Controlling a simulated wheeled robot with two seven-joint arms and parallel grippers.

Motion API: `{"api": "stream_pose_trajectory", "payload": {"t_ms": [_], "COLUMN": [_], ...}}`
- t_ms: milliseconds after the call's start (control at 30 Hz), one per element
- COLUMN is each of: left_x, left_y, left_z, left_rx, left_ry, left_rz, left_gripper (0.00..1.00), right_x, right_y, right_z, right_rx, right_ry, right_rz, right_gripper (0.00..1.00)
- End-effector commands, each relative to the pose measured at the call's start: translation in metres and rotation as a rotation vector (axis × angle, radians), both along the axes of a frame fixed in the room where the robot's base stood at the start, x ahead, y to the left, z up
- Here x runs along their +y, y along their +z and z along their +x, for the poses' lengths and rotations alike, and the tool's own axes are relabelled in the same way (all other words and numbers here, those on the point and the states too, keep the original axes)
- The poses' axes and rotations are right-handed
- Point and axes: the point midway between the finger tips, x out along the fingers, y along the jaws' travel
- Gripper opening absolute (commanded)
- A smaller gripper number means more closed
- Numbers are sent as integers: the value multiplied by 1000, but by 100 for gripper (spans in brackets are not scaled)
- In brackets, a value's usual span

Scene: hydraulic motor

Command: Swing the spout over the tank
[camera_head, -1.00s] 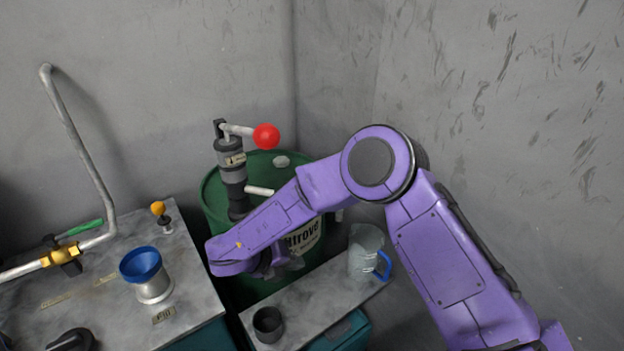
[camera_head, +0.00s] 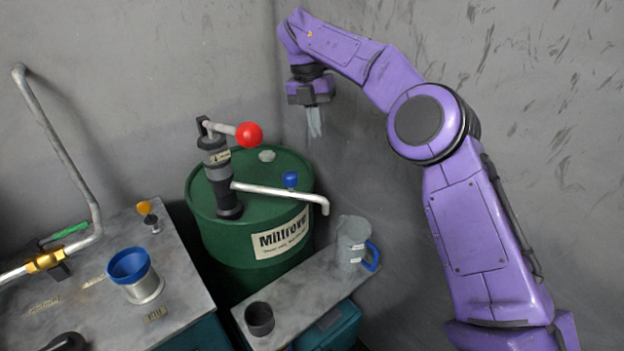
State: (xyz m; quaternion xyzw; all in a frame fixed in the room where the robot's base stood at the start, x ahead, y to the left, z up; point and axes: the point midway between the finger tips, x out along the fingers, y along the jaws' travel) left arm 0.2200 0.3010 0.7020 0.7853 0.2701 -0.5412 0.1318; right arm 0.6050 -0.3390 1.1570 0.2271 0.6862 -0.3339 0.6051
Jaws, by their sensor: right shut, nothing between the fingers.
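A black and grey hand pump (camera_head: 222,180) with a red ball handle (camera_head: 249,134) stands on a green drum (camera_head: 215,232). Its silver spout (camera_head: 275,190) points right, past the drum's rim, and its tip bends down near the clear jug. A blue knob (camera_head: 290,179) shows at the spout. The task's tank appears to be the grey-topped unit (camera_head: 185,285) at left, with a blue funnel (camera_head: 130,265) on a metal neck. The spout points away from that funnel. My right gripper (camera_head: 315,133) is shut and empty, raised above and right of the drum, apart from the spout. My left gripper is out of view.
The clear jug (camera_head: 350,240) with a blue handle and a dark cup (camera_head: 259,318) stand on a narrow grey shelf (camera_head: 300,288) before the drum. Grey walls stand behind.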

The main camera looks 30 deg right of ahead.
Motion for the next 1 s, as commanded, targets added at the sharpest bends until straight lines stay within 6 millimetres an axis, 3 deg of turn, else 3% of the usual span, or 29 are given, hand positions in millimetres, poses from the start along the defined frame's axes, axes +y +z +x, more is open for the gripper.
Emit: {"api": "stream_pose_trajectory", "payload": {"t_ms": [167, 533, 833, 1000], "left_x": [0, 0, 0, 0], "left_y": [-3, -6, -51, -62], "left_z": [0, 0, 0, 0], "left_rx": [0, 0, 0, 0], "left_ry": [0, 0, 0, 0], "left_rz": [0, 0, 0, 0], "left_gripper": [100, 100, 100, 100], "right_x": [6, 8, 17, 23], "right_y": [14, 13, -42, -74], "right_z": [-8, -9, -19, -26], "right_rx": [18, 18, 20, 21], "right_ry": [30, 40, 43, 42], "right_rz": [255, 280, 280, 279], "right_gripper": [0, 0, 0, 0]}}
